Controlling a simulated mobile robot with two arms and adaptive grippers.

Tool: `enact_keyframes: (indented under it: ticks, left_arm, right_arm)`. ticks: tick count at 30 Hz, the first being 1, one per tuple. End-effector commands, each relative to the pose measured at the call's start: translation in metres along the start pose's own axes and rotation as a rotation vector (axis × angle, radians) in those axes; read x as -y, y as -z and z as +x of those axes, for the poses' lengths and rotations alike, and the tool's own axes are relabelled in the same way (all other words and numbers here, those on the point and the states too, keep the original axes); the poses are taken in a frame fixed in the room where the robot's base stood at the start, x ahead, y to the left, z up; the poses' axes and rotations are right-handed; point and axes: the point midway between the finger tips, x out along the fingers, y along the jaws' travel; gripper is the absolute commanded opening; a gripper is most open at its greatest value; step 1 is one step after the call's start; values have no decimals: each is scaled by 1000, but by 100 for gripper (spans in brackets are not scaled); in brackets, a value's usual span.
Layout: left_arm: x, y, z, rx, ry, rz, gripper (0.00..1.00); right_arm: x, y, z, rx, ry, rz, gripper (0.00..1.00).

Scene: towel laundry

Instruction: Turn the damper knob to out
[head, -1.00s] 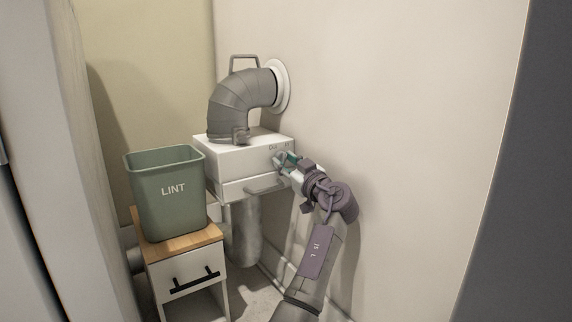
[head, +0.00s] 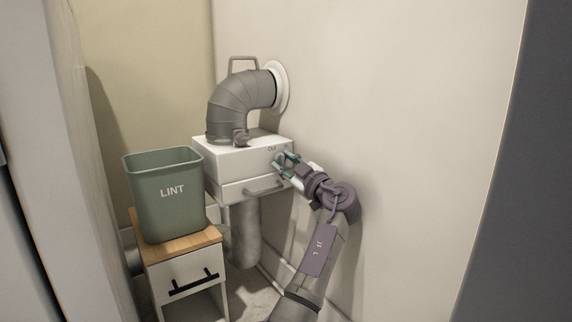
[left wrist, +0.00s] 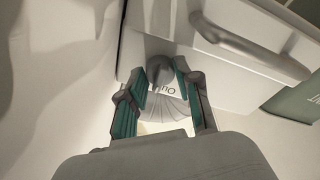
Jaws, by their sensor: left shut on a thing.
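The white damper box (head: 232,160) hangs by the wall at the centre of the head view, with dark lettering on its front near the knob. My left gripper (head: 284,163) is at the right end of that front face. In the left wrist view its two teal-padded fingers (left wrist: 160,72) stand on either side of the dark grey damper knob (left wrist: 158,76), closed on it. Part of a label, upside down, shows between the fingers; I cannot read it fully. The knob's exact pointing is mostly hidden by the fingers. My right gripper is not in view.
A grey elbow duct (head: 238,102) rises from the box to the wall. A bar handle (head: 265,186) is on the box's lower front. A green LINT bin (head: 165,205) stands on a wood-topped cabinet (head: 185,247) to the left. The wall (head: 400,130) is close on the right.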

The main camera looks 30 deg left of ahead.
Motion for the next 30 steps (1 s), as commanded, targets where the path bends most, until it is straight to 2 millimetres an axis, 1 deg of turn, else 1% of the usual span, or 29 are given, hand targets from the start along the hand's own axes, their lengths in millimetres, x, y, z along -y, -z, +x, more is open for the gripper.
enact_keyframes:
  ticks: [5,6,8,9,10,17,20,23,26,30]
  left_arm:
    - [1,0,1,1,1,-1,0]
    - [1,0,1,1,1,0,40]
    - [1,0,1,1,1,0,50]
    - [0,0,0,0,1,0,56]
    - [0,0,0,0,1,0,58]
    - [0,0,0,0,0,1,58]
    - [0,0,-3,1,-1,1,58]
    - [-1,-1,-14,2,-3,1,58]
    - [0,-1,-32,2,-3,1,58]
    - [0,-1,-63,3,-2,0,58]
  right_arm:
    - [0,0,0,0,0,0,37]
    - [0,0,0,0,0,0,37]
    - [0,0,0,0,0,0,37]
    - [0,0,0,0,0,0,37]
    - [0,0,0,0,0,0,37]
    - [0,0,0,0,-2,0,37]
    - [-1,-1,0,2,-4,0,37]
    - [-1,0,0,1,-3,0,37]
    - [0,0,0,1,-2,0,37]
    - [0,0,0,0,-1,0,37]
